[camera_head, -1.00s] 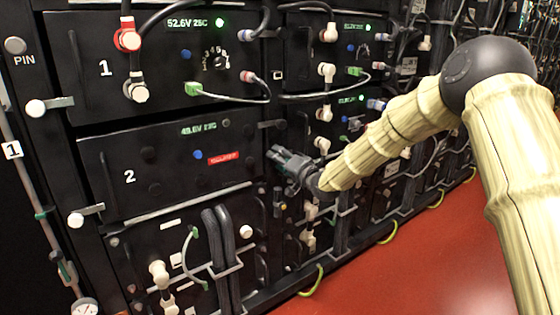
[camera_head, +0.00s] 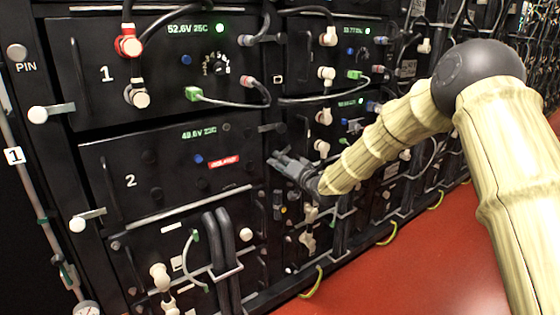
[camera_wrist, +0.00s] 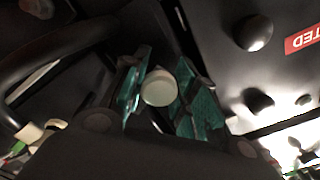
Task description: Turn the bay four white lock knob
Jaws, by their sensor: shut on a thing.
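A round white knob (camera_wrist: 159,88) sits between the two green-padded fingers of my gripper (camera_wrist: 160,92) in the wrist view. The gripper is shut on it; its fingers flank the knob's left and right sides. In the head view my gripper (camera_head: 283,163) is at the right edge of the bay marked 2, and the knob there is hidden behind it. No bay number four is readable, and the knob's turn angle cannot be told.
Bay 2 (camera_head: 130,181) has a red tag (camera_head: 224,161). Other white knobs on brackets stand at the left, beside bay 1 (camera_head: 38,115) and lower down (camera_head: 77,224). Cables (camera_head: 228,245) hang below. The red floor (camera_head: 400,275) at right is clear.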

